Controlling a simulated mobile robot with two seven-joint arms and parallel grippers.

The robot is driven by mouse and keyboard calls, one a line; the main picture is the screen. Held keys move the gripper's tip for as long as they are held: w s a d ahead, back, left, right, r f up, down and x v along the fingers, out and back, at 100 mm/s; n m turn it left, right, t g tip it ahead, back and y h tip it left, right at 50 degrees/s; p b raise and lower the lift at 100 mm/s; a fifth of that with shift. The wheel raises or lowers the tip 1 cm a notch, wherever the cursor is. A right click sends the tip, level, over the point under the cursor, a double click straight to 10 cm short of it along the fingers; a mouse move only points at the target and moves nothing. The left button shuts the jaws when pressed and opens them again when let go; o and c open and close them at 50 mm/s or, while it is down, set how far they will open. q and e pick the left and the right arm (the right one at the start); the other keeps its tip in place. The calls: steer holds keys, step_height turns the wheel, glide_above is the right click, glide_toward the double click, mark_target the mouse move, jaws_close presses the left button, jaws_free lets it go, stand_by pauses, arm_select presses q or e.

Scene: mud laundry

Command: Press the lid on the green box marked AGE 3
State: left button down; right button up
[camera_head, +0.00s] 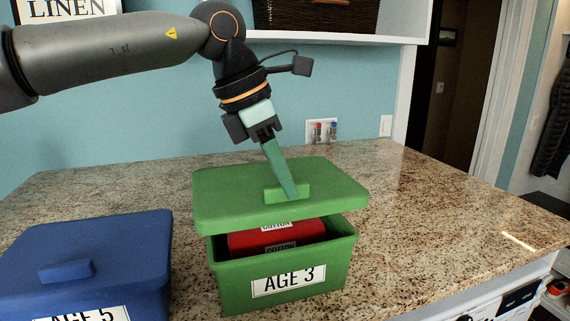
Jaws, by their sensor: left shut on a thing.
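The green box (230,285) marked AGE 3 stands on the counter, with red items labelled COTTON (245,240) inside. The green lid (225,200) is above the box, slightly tilted, with a gap at the front through which the contents show. Whether the lid touches the back rim is hidden. My left gripper (287,190) points down from above and is shut on the handle of the lid. My right gripper is not in view.
A blue box (90,260) marked AGE 5 with its lid on stands at the left. The granite counter (440,220) is clear to the right. A white shelf (330,37) with a dark basket (315,15) is above at the back.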

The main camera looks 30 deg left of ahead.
mark_target(278, 200)
arm_select(q)
steer(key=shift+w+a, duration=0.1)
steer(key=shift+w, duration=0.1)
steer(key=shift+s+f, duration=0.15)
steer(key=shift+f, duration=1.65)
steer(key=shift+f+b, duration=0.8)
steer(key=shift+f, duration=0.3)
steer(key=shift+f+b, duration=0.5)
steer(key=shift+f, duration=0.3)
stand_by(0.4)
steer(key=shift+c, duration=1.3)
jaws_free()
steer(key=shift+r, duration=0.1)
